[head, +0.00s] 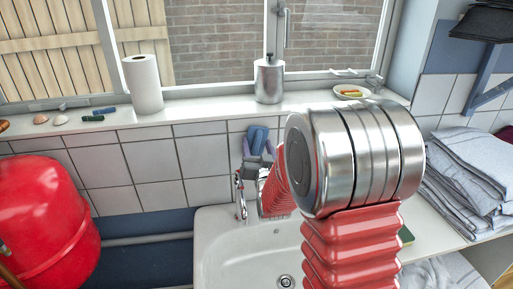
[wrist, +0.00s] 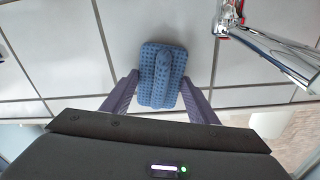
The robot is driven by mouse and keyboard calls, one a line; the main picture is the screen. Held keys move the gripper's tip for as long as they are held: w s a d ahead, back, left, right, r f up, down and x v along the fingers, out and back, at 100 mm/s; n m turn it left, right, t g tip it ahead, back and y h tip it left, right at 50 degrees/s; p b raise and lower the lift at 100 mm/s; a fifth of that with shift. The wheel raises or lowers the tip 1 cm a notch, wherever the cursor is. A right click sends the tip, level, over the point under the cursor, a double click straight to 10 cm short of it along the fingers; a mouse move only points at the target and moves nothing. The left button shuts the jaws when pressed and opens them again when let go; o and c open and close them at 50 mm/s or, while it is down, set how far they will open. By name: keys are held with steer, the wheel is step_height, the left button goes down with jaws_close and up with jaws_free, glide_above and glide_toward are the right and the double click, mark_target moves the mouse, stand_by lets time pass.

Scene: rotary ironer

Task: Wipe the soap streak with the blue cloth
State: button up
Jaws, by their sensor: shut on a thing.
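The blue cloth (head: 257,137) is a small, dimpled pad in front of the white wall tiles, above the sink. It also shows in the wrist view (wrist: 162,75), with a raised ridge along its middle. My gripper (wrist: 161,98) is shut on it, with a purple finger at each side. In the head view my gripper (head: 258,150) is partly hidden by my arm. I cannot tell whether the cloth touches the tiles. I cannot make out a soap streak in either view.
The chrome tap (head: 240,196) stands close to my gripper, above the white sink (head: 225,250). The window sill holds a paper roll (head: 143,84), a metal dispenser (head: 269,79) and a soap dish (head: 351,91). Folded cloths (head: 465,170) lie right; a red tank (head: 45,215) stands left.

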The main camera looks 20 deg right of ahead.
steer(key=shift+w+d, duration=0.15)
steer(key=shift+w, duration=0.5)
stand_by(0.3)
steer(key=shift+d, duration=0.1)
steer(key=d, duration=0.2)
steer(key=s+d, duration=0.1)
steer(key=shift+d, duration=0.4)
steer(key=shift+w, duration=0.2)
steer(key=shift+a+r, duration=0.1)
stand_by(0.3)
steer(key=shift+w+a, duration=0.2)
steer(key=shift+a, duration=0.8)
steer(key=shift+w+a, duration=0.15)
steer(key=shift+a, duration=0.8)
steer(key=shift+s, duration=0.15)
steer(key=shift+v, duration=2.9)
